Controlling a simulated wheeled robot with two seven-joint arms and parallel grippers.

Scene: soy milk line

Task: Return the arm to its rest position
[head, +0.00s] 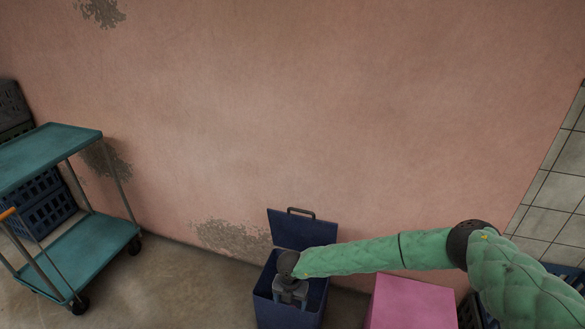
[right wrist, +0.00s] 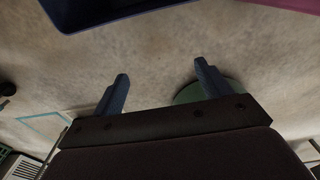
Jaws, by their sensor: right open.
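My right arm, in a green padded sleeve, reaches in from the right in the head view. Its gripper (head: 290,293) hangs over the opening of a dark blue bin (head: 262,308) whose lid stands open against the wall. In the right wrist view the two fingers of the right gripper (right wrist: 162,85) are wide apart with nothing between them. Floor shows beyond them, and a dark blue edge (right wrist: 110,12) crosses the top. The bin's inside is mostly hidden by the gripper. My left gripper is not in view.
A pink box (head: 412,303) stands just right of the bin, under my forearm. A teal two-shelf cart (head: 75,258) stands at the left, with dark crates (head: 45,205) behind it. The pink wall (head: 290,120) closes the back. Floor between cart and bin is clear.

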